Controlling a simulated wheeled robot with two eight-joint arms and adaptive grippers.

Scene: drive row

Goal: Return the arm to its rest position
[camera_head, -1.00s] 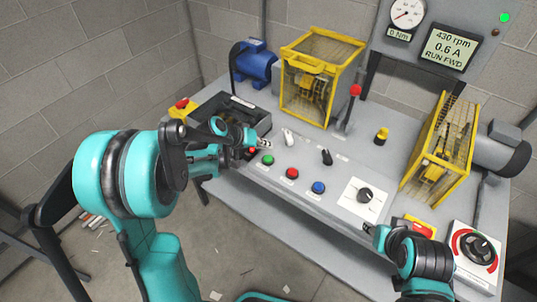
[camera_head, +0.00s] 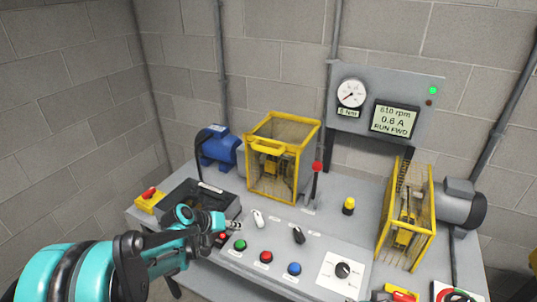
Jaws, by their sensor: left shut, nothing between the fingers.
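My left gripper (camera_head: 236,225) is shut and empty. It hangs over the front left of the grey bench, just above the green button (camera_head: 239,245) and left of the white switch (camera_head: 257,218). My left arm comes in from the lower left corner. My right gripper is outside the picture. The display (camera_head: 395,121) reads 610 rpm, 0.6 A, RUN FWD, and a green lamp (camera_head: 434,90) is lit above it.
A red button (camera_head: 266,257), a blue button (camera_head: 294,268) and a black knob (camera_head: 343,270) line the bench front. A red-topped lever (camera_head: 315,184) stands beside a yellow cage (camera_head: 283,126). Another yellow cage (camera_head: 432,230) and a blue motor (camera_head: 218,148) are there too.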

